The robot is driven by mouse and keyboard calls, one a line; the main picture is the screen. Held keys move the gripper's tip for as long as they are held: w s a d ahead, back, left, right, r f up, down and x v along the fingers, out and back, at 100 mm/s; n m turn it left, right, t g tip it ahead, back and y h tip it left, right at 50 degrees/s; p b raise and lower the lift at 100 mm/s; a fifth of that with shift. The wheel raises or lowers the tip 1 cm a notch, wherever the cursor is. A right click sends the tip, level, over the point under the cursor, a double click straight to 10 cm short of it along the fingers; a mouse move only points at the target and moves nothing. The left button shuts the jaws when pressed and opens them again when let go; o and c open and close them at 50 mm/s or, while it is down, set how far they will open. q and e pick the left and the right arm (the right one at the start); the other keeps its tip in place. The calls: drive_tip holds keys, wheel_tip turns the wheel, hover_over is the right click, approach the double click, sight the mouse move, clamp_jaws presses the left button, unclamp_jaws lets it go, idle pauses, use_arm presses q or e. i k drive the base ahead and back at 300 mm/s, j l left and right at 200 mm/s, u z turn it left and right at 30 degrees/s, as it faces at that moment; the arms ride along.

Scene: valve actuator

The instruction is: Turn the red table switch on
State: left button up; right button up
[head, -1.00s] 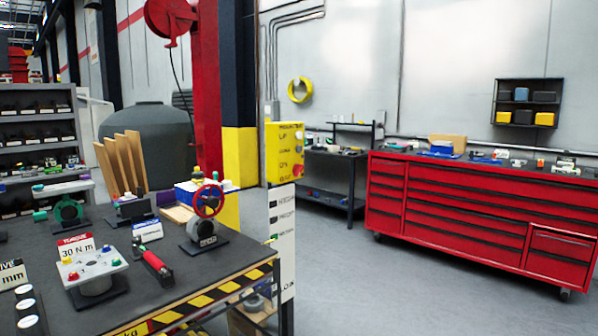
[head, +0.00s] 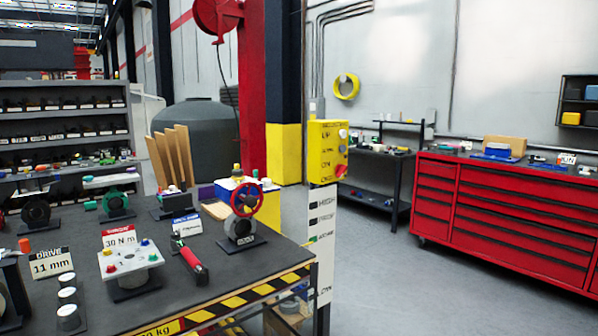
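Neither of my grippers is in the head view. I cannot tell for certain which part is the red table switch. A valve with a red handwheel (head: 247,198) stands upright near the right end of the dark workbench (head: 215,280). A yellow control box (head: 327,150) is mounted on a post behind the bench's right end, with a small red knob (head: 340,170) on its side. A grey flange plate (head: 130,260) with small coloured knobs sits on the bench. A red-and-black hand tool (head: 190,260) lies beside it.
Grey shelves (head: 65,110) are at the back left. Grey floor (head: 390,280) is open between the bench and the cabinet.

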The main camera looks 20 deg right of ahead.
sight(340, 169)
drive_tip(key=i+l+u, duration=0.15)
drive_tip(key=l, duration=0.15)
drive_tip(key=i+l+u, duration=0.2)
drive_tip(key=l, duration=0.15)
drive_tip(key=l+u, duration=0.15)
drive_tip(key=l, duration=0.15)
drive_tip(key=i+l, duration=0.1)
drive_tip(key=l, duration=0.25)
drive_tip(key=i+l+u, duration=0.15)
drive_tip(key=l, duration=0.55)
drive_tip(key=i+l, duration=0.1)
drive_tip(key=l, duration=0.3)
drive_tip(key=i+l+u, duration=0.1)
drive_tip(key=l, duration=0.35)
drive_tip(key=i+l, duration=0.15)
drive_tip(key=l, duration=0.7)
drive_tip(key=i+l+u, duration=0.1)
drive_tip(key=l, duration=0.35)
drive_tip(key=i, duration=0.05)
